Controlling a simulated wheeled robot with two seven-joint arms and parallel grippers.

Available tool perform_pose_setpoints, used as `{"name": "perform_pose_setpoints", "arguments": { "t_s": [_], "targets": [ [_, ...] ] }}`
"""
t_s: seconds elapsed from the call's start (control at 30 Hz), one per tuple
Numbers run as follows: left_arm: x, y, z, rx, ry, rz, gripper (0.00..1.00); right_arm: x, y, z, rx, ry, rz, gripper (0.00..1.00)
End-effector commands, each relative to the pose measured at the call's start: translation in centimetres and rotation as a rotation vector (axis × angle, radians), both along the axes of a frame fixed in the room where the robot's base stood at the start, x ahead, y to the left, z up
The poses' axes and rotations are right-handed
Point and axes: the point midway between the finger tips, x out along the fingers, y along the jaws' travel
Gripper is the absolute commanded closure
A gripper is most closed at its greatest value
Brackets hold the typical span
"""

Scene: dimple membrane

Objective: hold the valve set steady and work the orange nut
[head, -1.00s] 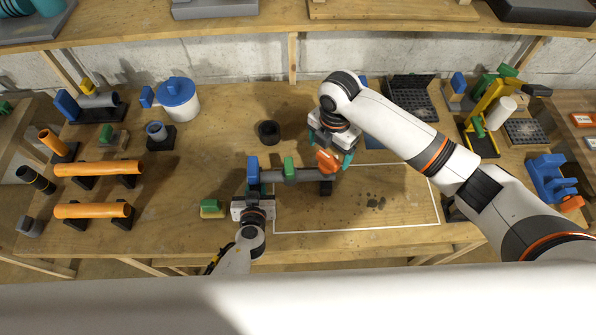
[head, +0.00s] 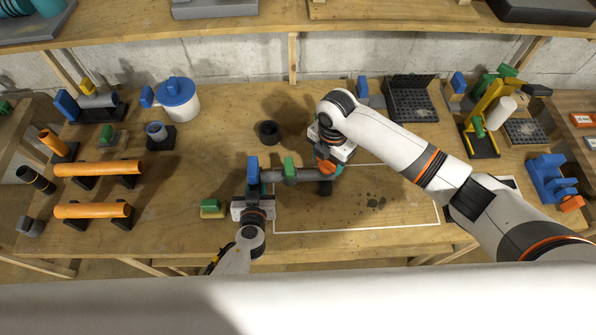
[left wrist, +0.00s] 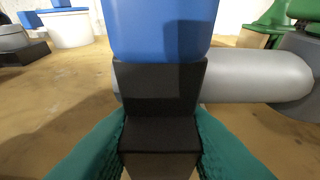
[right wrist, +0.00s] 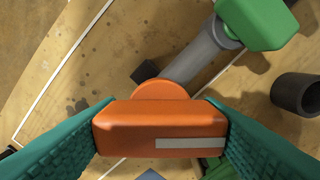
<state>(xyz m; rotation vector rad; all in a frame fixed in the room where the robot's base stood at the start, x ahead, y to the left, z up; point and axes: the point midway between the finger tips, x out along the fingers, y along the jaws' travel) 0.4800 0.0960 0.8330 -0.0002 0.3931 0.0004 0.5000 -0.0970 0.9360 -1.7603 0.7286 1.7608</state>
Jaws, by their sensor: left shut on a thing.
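The valve set is a grey pipe (head: 306,175) with a blue block (head: 253,169) at its left end, a green block (head: 289,167) along it and the orange nut (head: 325,166) at its right end. My left gripper (head: 253,190) is shut on the black piece (left wrist: 160,88) beneath the blue block. My right gripper (head: 330,160) is at the nut. In the right wrist view its teal fingers stand wide on both sides of the orange nut (right wrist: 160,130). I cannot tell whether they touch it.
A white-outlined area (head: 355,228) lies in front of the valve set, mostly clear with dark specks. A dark cup (head: 269,132) stands behind it. Orange pipes (head: 98,168) are at left; a black perforated tray (head: 412,104) and yellow stand (head: 485,115) are at right.

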Motion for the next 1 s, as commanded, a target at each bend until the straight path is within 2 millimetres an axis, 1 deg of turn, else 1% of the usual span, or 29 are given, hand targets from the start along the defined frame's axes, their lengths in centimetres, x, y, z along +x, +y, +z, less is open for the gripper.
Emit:
{"name": "perform_pose_setpoints", "arguments": {
  "t_s": [0.03, 0.1, 0.2, 0.43, 0.77, 1.0],
  "targets": [
    [-0.06, 0.0, -0.08, 0.001, 0.002, 0.0, 1.0, 0.01, -0.01, 0.01, 0.0, 0.0, 0.0, 0.57],
    [-0.06, 0.0, -0.08, 0.001, 0.002, 0.0, 1.0, 0.01, -0.01, 0.01, 0.0, 0.0, 0.0, 0.68],
    [-0.06, 0.0, -0.08, 0.001, 0.002, 0.0, 1.0, -0.01, 0.01, 0.0, 0.0, 0.0, -0.032, 0.68],
    [-0.07, 0.0, -0.08, 0.001, 0.002, 0.0, 1.0, 0.01, -0.01, 0.02, 0.0, 0.0, -0.281, 0.68],
    [-0.07, 0.01, -0.09, 0.001, 0.002, 0.0, 1.0, 0.06, -0.04, 0.05, 0.0, -0.001, -0.321, 0.68],
    [-0.07, 0.01, -0.09, 0.001, 0.002, 0.0, 1.0, 0.02, 0.01, 0.04, 0.001, -0.001, -0.576, 0.68]
  ]
}}
